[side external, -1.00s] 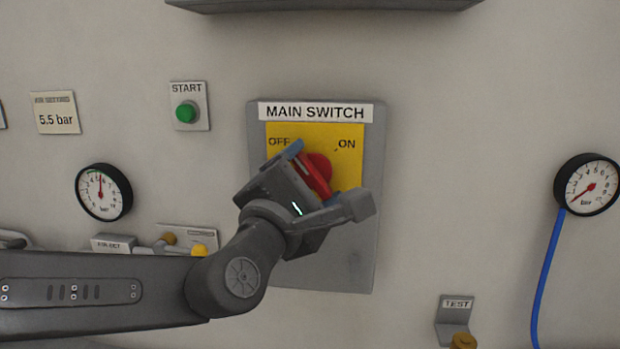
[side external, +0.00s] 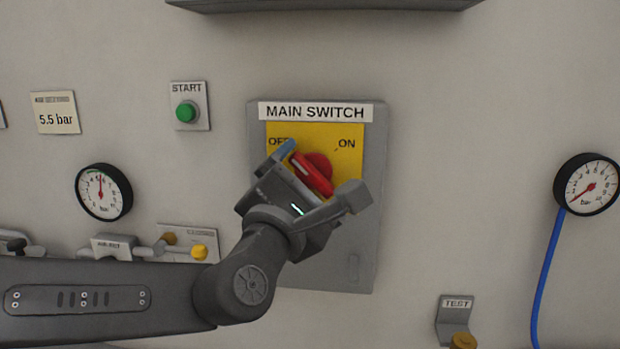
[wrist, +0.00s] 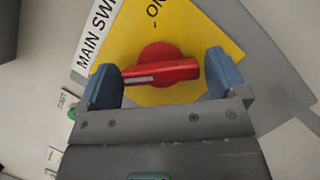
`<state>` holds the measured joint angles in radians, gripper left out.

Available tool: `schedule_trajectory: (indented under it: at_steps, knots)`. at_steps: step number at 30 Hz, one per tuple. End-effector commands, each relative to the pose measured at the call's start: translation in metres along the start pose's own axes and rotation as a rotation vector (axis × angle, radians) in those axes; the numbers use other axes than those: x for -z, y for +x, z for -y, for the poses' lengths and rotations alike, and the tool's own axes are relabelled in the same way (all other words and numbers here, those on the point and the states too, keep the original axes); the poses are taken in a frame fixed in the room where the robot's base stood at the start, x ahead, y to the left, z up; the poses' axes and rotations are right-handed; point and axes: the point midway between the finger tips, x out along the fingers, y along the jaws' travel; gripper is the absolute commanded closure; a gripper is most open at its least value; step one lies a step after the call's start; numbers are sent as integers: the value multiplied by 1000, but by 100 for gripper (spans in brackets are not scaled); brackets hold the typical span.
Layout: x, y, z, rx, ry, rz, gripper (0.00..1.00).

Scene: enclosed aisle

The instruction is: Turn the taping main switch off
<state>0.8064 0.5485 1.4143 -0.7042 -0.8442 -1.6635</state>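The main switch has a red rotary handle (side external: 312,174) on a yellow plate (side external: 345,172) marked OFF and ON. In the side view the handle slants from upper left, near OFF, to lower right. In the wrist view the handle (wrist: 165,72) lies between the two blue finger pads of my gripper (wrist: 163,82), its white-marked end close to or touching the left pad. A gap shows between the other end and the right pad. My gripper (side external: 318,172) is open, with its fingers spread at the two ends of the handle. The upper-left finger partly covers the OFF label.
A green START button (side external: 187,111) is left of the switch panel. Gauges stand at left (side external: 104,191) and right (side external: 588,185), the right one with a blue hose (side external: 544,275). A lever with a yellow knob (side external: 199,252) lies close above my arm. A dark ledge (side external: 330,4) juts out above.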

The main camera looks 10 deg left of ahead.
Motion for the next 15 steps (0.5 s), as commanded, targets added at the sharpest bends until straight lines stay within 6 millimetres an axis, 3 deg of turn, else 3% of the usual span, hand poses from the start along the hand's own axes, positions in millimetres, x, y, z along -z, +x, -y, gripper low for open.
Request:
schedule_trajectory:
  at_steps: [10, 15]
  knots:
    - [-1, -1, 0, 0, 2, 2, 0]
    - [-2, -15, 0, 2, 1, 3, 0]
